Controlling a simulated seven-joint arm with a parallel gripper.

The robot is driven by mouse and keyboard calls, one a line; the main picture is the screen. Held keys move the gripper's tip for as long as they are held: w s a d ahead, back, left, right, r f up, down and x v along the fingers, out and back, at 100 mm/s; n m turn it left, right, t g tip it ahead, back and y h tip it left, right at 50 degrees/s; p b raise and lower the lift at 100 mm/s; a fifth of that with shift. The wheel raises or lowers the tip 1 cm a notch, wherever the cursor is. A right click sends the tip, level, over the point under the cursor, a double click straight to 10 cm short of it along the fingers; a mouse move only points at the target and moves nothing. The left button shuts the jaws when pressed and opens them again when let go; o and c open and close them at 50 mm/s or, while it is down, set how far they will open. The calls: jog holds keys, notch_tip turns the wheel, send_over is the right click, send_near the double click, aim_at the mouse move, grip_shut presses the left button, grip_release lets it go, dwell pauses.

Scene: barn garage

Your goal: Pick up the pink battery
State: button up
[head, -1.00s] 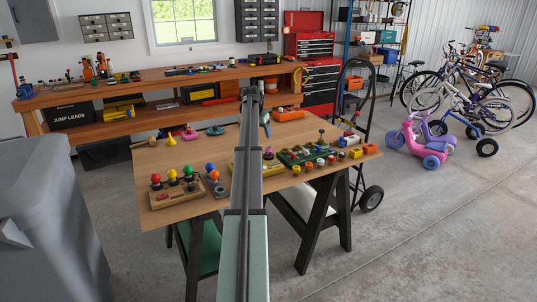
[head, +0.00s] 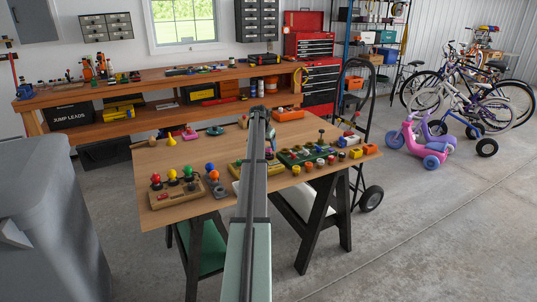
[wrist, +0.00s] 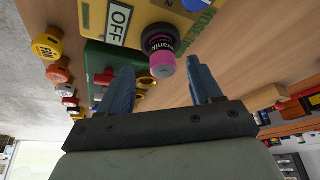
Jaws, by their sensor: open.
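A black and pink cylinder with lettering, which looks like the pink battery (wrist: 160,48), stands at the edge of a yellow panel marked OFF in the wrist view. Its pink end faces my camera. In the head view a small pink patch beside my arm (head: 268,153) seems to be it, mostly hidden. My gripper (wrist: 160,66) is open, its two blue fingers apart. The battery shows between and beyond the fingertips, nearer the right finger, and nothing is held. Whether the fingers touch it cannot be told.
The yellow panel (wrist: 104,25) and a green board (wrist: 95,58) lie close to the fingers. Several colourful knobs line the table edge. A joystick box (head: 175,193) stands front left. The wooden table (head: 160,160) has bare room at left.

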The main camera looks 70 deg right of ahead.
aim_at(268, 148)
jog(key=x, duration=0.4)
jog(key=shift+w+d, duration=0.15)
jog(key=shift+d, duration=0.15)
grip_shut()
dwell(0.3)
